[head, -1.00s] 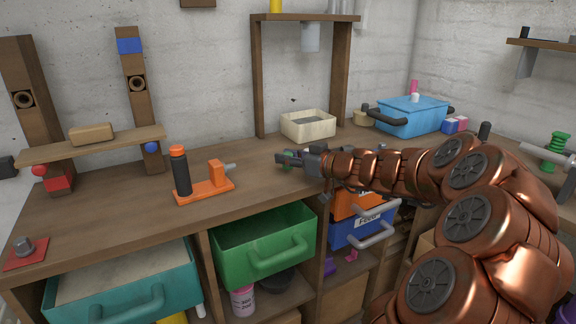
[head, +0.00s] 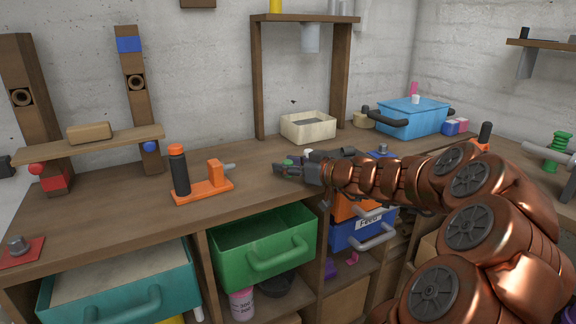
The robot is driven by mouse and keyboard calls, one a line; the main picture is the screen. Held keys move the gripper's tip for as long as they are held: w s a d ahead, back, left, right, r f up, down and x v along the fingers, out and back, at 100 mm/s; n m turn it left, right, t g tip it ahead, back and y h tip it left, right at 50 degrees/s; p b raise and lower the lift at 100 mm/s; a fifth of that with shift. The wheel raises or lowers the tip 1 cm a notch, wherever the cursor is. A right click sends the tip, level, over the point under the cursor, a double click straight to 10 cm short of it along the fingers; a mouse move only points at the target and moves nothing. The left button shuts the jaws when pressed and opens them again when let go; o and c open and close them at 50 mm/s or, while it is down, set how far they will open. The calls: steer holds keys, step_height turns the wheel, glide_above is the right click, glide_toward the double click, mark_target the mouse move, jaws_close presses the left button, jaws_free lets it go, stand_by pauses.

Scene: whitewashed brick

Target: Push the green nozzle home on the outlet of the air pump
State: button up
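The air pump (head: 203,191) stands on the wooden bench, left of my gripper. It has an orange base, a black upright cylinder with an orange cap, and an orange block. Its grey outlet (head: 229,167) points right, towards my gripper. My gripper (head: 281,168) reaches in from the right, low over the bench, its fingers pointing left.
A cream bin (head: 308,127) stands behind my gripper, with a blue lidded box (head: 411,117) further right. An open green drawer (head: 262,246) juts out below the bench front. A wooden shelf on posts (head: 88,145) stands at left. The bench between pump and gripper is clear.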

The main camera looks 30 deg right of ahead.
steer(key=shift+r+p, duration=0.15)
steer(key=shift+p, duration=1)
steer(key=shift+s+d, duration=0.2)
steer(key=shift+s, duration=0.1)
steer(key=shift+a+b+v, duration=0.15)
steer(key=shift+b+v, duration=0.1)
steer(key=shift+v, duration=1.5)
steer(key=shift+a+b+v, duration=0.1)
steer(key=shift+b+v, duration=0.1)
steer(key=shift+v, duration=1.55)
steer(key=shift+s, duration=0.15)
